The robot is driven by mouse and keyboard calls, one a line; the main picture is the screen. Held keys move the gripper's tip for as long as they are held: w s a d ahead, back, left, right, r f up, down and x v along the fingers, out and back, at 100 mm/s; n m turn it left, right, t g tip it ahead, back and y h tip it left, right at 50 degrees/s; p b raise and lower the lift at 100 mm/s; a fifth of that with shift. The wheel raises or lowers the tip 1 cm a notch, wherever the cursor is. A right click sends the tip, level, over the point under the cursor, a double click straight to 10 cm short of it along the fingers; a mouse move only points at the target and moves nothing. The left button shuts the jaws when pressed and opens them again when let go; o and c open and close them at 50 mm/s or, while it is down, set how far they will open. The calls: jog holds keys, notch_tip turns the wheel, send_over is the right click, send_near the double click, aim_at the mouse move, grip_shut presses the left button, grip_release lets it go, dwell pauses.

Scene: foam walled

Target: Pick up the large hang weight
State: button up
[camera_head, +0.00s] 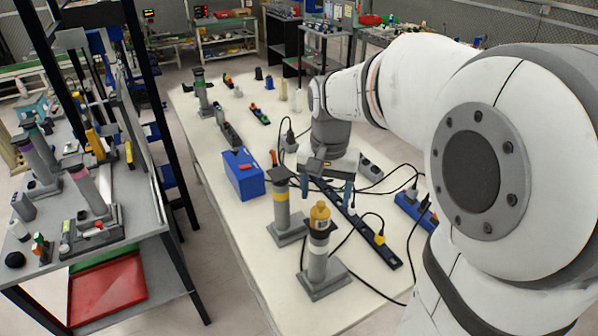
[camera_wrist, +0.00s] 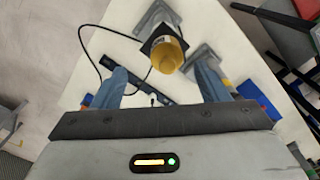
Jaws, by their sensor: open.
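A yellow rounded piece with a pale label (camera_head: 320,214), which looks like the large hang weight, sits on top of a grey post with a square base (camera_head: 318,265) near the table's front. In the wrist view the yellow piece (camera_wrist: 167,55) shows at upper centre, beyond the fingertips and roughly between their lines. My gripper (camera_head: 325,190) is open and empty, above the table, a little behind and above the yellow piece in the head view. Its two blue fingers also show in the wrist view (camera_wrist: 162,78). The piece's underside is hidden.
A second grey post with a yellow band (camera_head: 281,205) stands close behind the first. A blue box (camera_head: 243,174) is to the left. A black power strip (camera_head: 362,228) with loose cables runs along the right. The table's left front strip (camera_head: 250,255) is clear.

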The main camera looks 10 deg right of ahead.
aim_at(321, 203)
jog(key=f, duration=0.2)
jog(key=f+p, duration=0.1)
jog(key=f, duration=0.2)
jog(key=w+f, duration=0.1)
jog(key=f, duration=0.1)
jog(key=shift+a+f+p, duration=0.2)
jog(key=shift+f+p, duration=0.15)
jog(key=shift+c, duration=0.2)
jog(key=shift+w, duration=0.1)
grip_shut()
jog(key=shift+r, duration=0.1)
